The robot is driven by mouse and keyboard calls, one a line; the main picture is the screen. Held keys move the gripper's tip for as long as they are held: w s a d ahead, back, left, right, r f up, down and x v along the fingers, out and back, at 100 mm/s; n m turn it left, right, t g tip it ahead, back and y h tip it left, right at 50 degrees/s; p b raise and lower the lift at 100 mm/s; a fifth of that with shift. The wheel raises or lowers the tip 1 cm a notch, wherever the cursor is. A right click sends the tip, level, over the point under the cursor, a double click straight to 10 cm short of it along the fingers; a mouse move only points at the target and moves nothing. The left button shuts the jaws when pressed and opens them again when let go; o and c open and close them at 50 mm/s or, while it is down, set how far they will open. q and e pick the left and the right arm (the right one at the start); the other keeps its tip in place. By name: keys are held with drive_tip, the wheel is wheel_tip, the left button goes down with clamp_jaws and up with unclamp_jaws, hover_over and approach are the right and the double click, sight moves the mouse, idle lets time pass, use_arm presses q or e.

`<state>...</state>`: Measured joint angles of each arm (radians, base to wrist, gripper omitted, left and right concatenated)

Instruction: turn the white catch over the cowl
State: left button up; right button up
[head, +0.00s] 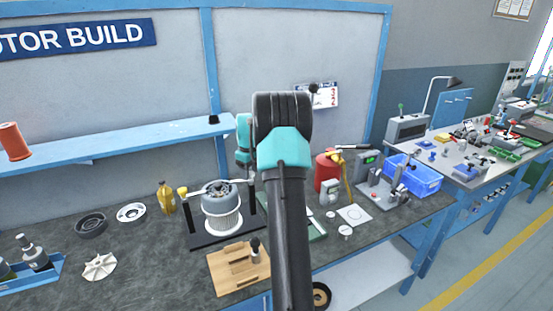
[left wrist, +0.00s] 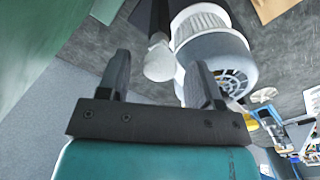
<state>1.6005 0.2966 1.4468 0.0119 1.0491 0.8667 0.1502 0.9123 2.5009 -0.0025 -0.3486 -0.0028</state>
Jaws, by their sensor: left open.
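The blower (head: 222,208) has a white ribbed body and a grey top; it stands on a black base (head: 205,240). A pale bar (head: 205,187) with a yellow end shows at its upper left; I cannot tell whether this is the catch. In the left wrist view the blower (left wrist: 215,45) lies beyond my fingers. A whitish rounded end (left wrist: 159,61) on a dark shaft shows between them, with no visible grip on it. My left gripper (left wrist: 161,66) is open beside the blower. My own arm hides its fingers in the head view. My right gripper is not in view.
A wooden board (head: 228,272) lies in front of the blower. A yellow bottle (head: 167,199), a white ring (head: 131,212) and a pale impeller (head: 99,266) are to the left. A red canister (head: 325,172) and a blue crate (head: 418,178) are to the right.

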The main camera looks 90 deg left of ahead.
sight(251, 172)
use_arm(q)
wheel_tip(251, 172, up, 17)
drive_tip(key=shift+r, duration=0.15)
idle(0.5)
